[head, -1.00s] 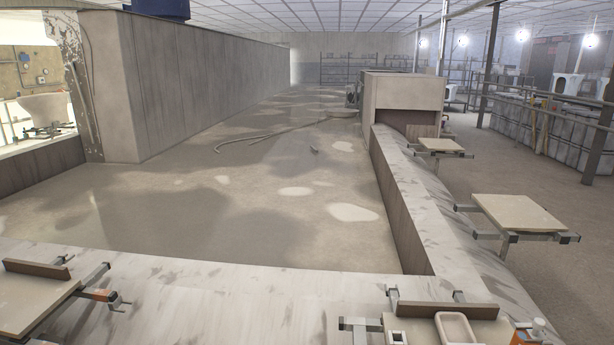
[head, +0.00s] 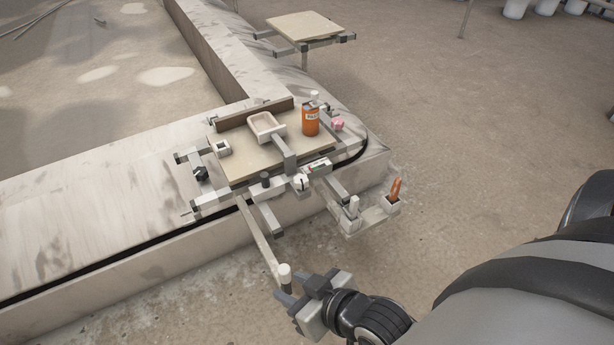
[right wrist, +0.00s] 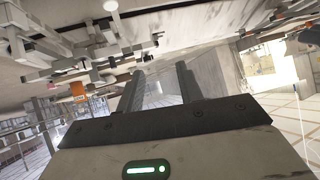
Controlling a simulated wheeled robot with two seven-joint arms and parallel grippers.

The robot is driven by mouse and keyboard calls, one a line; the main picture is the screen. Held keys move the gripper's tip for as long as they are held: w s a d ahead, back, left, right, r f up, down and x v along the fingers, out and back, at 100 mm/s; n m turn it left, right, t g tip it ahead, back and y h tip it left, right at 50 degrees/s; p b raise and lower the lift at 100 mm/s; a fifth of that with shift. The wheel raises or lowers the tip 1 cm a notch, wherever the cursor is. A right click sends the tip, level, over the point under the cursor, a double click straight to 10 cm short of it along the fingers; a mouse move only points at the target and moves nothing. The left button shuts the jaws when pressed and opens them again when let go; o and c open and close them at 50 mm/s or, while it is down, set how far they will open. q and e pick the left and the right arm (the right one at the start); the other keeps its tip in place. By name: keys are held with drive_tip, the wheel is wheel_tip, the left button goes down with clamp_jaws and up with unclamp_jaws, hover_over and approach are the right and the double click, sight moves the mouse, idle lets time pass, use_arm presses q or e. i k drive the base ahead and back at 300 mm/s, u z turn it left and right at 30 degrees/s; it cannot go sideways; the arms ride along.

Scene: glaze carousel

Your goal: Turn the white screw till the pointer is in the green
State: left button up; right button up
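A carousel station carries a small gauge (head: 319,165) with a coloured face on its front edge. Its pointer is too small to read. A small white knob (head: 300,182) sits just below the gauge; I cannot tell if it is the white screw. My right gripper (head: 284,289) is just below this cap, apart from the station. In the right wrist view its two fingers (right wrist: 160,85) stand apart with nothing between them. My left gripper is out of view.

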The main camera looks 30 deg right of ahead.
sight(301, 182)
drive_tip(key=i, duration=0.45)
drive_tip(key=z, duration=0.6)
drive_tip(key=k, duration=0.6)
drive_tip(key=u, duration=0.8)
drive_tip(key=i, duration=0.9)
drive_tip(key=z, duration=0.5)
